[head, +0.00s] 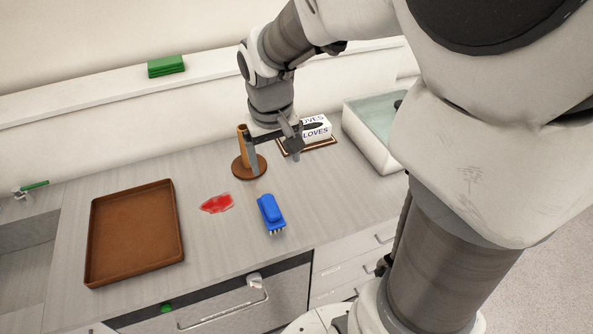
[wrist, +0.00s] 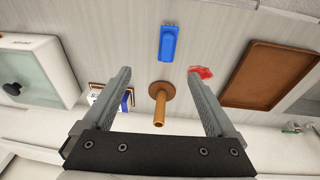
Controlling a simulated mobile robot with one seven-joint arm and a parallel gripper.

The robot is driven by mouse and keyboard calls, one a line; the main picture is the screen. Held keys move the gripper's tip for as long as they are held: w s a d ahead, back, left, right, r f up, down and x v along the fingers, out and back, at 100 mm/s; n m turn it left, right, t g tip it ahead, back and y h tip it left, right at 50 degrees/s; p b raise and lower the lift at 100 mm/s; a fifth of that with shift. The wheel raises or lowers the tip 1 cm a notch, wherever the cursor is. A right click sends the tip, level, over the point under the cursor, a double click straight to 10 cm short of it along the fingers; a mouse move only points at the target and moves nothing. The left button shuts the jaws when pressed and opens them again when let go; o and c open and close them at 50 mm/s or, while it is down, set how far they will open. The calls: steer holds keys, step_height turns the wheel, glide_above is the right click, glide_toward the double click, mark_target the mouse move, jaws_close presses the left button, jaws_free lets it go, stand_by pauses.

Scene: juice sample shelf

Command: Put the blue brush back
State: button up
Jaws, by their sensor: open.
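The blue brush (head: 270,214) lies on the grey counter near its front edge, bristles toward the front. It also shows in the wrist view (wrist: 169,43), beyond my fingertips. My gripper (head: 272,152) is open and empty above the back of the counter, at the upright brown post on a round brown base (head: 236,168). In the wrist view the post (wrist: 159,110) stands between my open fingers (wrist: 158,85), and I see no contact. The post's lower part is partly hidden by a finger in the head view.
A red spill (head: 216,203) lies left of the brush. A brown tray (head: 135,278) is at the left. Green cloths (head: 166,66) lie on the ledge.

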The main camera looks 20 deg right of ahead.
steer(key=s+r+t, duration=0.3)
steer(key=s+r, duration=0.6)
steer(key=s, duration=0.5)
steer(key=shift+s+a+t+y, duration=0.2)
steer(key=shift+a+t+y, duration=0.1)
steer(key=shift+y, duration=0.1)
stand_by(0.4)
